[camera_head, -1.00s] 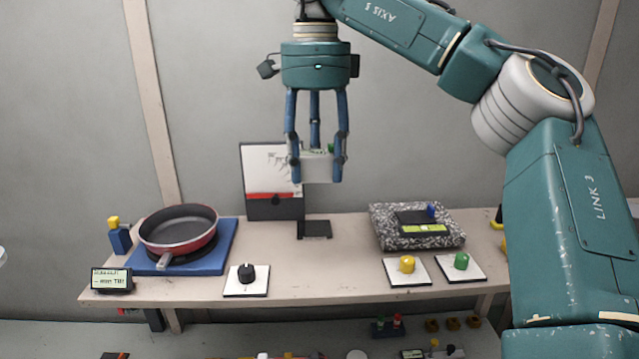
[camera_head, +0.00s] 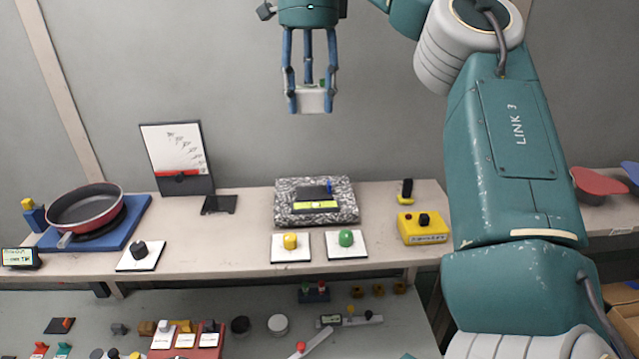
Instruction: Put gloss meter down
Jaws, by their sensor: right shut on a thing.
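My right gripper (camera_head: 311,100) hangs from the top of the head view, fingers pointing down. It is shut on a small white box with a green button, the gloss meter (camera_head: 313,101), held high in front of the grey wall. The fingers hide parts of its sides. In the picture it is above the speckled slab (camera_head: 284,217), clearly apart from the shelf (camera_head: 230,258). My left gripper is not in view.
The shelf carries a red pan (camera_head: 85,207) on a blue base, a chart stand (camera_head: 178,160), a dark pad (camera_head: 219,204), black, yellow (camera_head: 290,241) and green (camera_head: 346,238) knobs, and a yellow box (camera_head: 422,229). A lower surface holds many small parts.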

